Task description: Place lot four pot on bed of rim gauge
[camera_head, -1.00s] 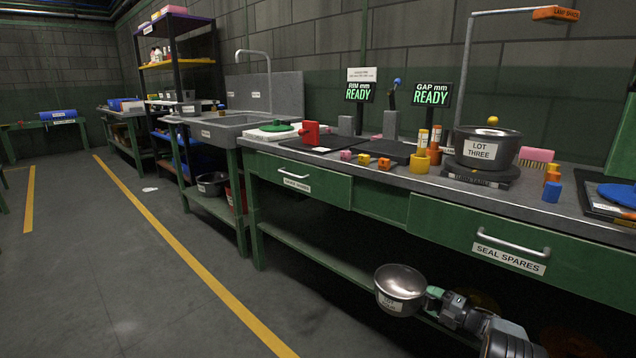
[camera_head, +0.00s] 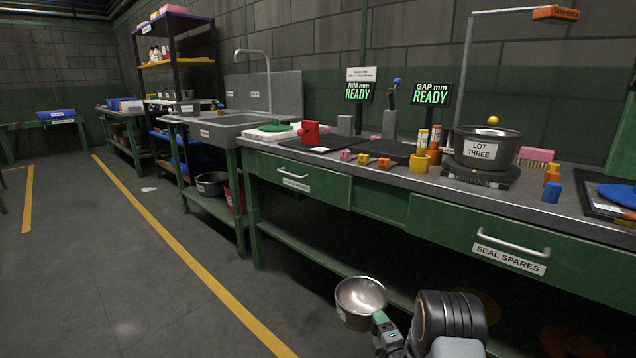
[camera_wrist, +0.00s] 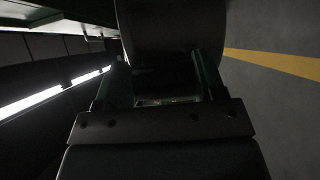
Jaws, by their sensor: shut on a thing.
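A shiny metal pot (camera_head: 360,298) is held low in front of the bench, its open top tipped toward the head camera; its label is too small to read now. My gripper (camera_head: 380,322) is shut on its near side. In the wrist view the pot is a dark shape (camera_wrist: 185,35) beyond the fingers (camera_wrist: 162,92); the grip itself is in shadow. The rim gauge's display (camera_head: 357,92) reads "RIM mm READY" at the back of the bench. A dark flat plate (camera_head: 393,149) lies in front of the displays; I cannot tell which gauge it belongs to.
A pot labelled LOT THREE (camera_head: 484,148) stands on a dark base at the right. The "SEAL SPARES" drawer handle (camera_head: 512,241) sticks out.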

